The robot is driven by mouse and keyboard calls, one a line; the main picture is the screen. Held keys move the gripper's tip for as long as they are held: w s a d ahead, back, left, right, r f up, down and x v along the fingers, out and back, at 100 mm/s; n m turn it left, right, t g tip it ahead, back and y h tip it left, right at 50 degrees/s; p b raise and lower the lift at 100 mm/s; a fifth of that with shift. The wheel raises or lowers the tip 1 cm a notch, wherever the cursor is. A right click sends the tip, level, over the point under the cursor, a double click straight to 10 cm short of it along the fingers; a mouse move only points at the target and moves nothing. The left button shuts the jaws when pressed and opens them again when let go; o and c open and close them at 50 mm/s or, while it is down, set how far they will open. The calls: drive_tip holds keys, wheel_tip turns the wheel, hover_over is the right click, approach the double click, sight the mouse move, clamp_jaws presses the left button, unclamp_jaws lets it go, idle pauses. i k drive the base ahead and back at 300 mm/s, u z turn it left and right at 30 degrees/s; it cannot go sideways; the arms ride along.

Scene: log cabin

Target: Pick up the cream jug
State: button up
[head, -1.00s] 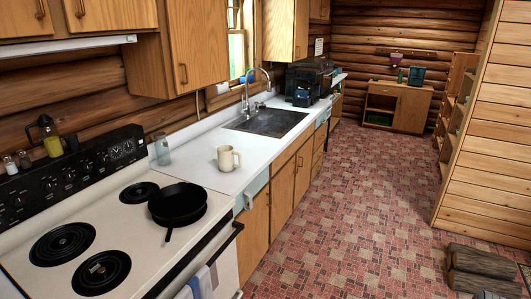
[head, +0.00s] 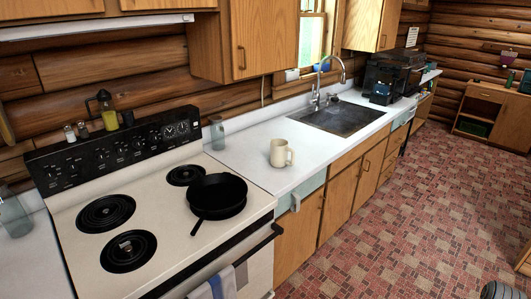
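The cream jug (head: 280,153) stands upright on the white countertop (head: 252,152), close to its front edge. Its handle points to the right. It is between the stove and the sink. My gripper does not show in the head view. A dark rounded shape cut off at the bottom right edge cannot be made out clearly.
A black skillet (head: 217,195) sits on the stove (head: 165,218), left of the jug. A clear glass (head: 217,133) stands behind the jug near the wall. The sink (head: 338,117) lies beyond it. The tiled floor (head: 390,225) in front is mostly open.

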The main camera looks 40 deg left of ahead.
sight(279, 148)
drive_tip(key=u, duration=0.3)
drive_tip(key=i, duration=0.65)
drive_tip(key=u, duration=0.8)
drive_tip(key=i, duration=0.85)
drive_tip(key=u, duration=0.4)
drive_tip(key=k, duration=0.9)
drive_tip(key=u, duration=0.2)
drive_tip(key=i, duration=0.7)
drive_tip(key=z, duration=0.05)
